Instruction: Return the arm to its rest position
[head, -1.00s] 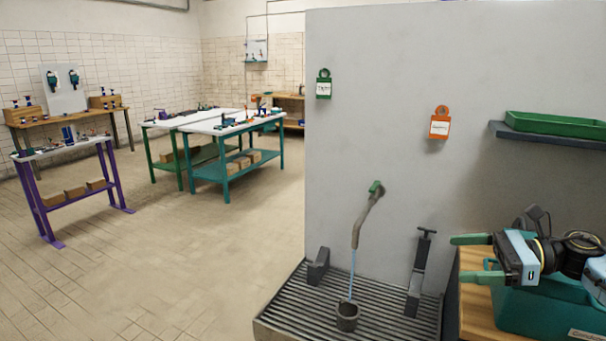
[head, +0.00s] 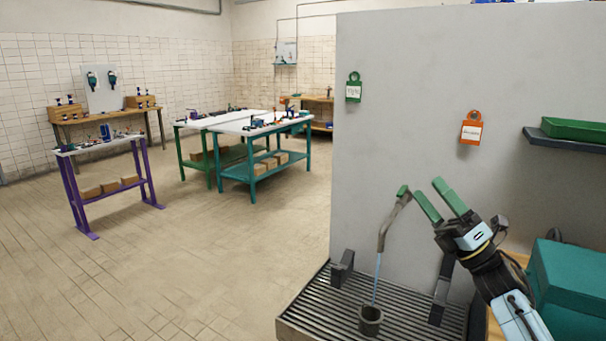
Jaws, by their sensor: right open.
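My right gripper (head: 439,201) is in the head view at the right, in front of the grey wall panel. Its two green fingers are spread apart and point up and to the left, with nothing between them. The fingers are close to the green-tipped end of the bent spout (head: 392,220) in the picture; I cannot tell whether they touch it. My left gripper is not in view.
A slatted grate (head: 325,312) holds a small dark cup (head: 371,320) under the spout's stream. A teal box (head: 572,285) stands at the lower right. A green tray (head: 575,130) sits on a wall shelf. Green (head: 353,88) and orange (head: 471,129) tags hang on the panel.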

